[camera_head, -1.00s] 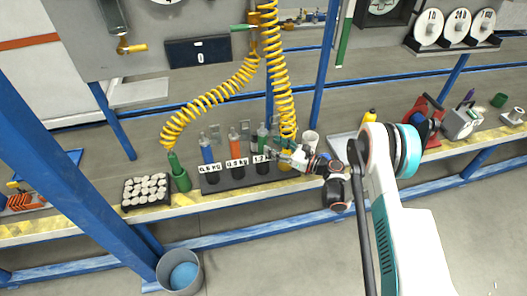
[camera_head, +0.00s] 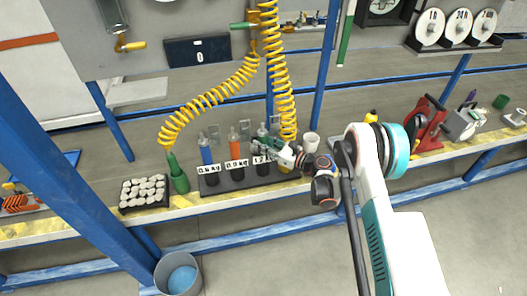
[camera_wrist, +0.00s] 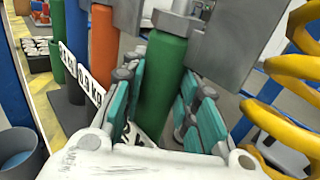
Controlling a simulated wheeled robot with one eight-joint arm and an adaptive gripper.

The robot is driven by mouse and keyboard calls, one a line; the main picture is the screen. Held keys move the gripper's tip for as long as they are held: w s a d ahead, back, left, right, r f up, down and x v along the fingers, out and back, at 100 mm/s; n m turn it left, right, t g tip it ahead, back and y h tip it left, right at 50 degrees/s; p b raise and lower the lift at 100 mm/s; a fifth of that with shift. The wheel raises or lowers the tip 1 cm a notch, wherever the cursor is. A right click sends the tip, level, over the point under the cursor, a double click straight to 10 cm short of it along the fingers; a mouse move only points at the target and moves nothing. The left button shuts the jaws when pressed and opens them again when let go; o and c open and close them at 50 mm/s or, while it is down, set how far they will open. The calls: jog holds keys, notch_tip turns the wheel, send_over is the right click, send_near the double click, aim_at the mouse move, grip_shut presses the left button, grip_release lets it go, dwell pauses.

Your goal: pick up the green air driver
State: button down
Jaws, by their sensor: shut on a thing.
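The green air driver (camera_wrist: 163,82) stands upright in the wrist view, with a grey metal top and a grey plate beside it. My gripper (camera_wrist: 160,100) is shut on its green body, with teal pads on both sides. In the head view my gripper (camera_head: 272,147) reaches in from the right at the rack's right-hand slot and mostly covers the driver. Its lower end is hidden, so I cannot tell whether it is clear of the rack (camera_head: 225,187). An orange driver (camera_head: 234,143) and a blue driver (camera_head: 206,153) stand left of it with weight labels below.
A yellow coiled hose (camera_head: 283,85) hangs close behind my gripper. A green tool on another hose stands in a green holder (camera_head: 180,184). A tray of white round parts (camera_head: 143,192) is at left.

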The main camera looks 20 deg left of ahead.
jog(key=shift+r, duration=0.1)
notch_tip(320, 180, up, 28)
jog(key=p, duration=0.9)
dwell(0.3)
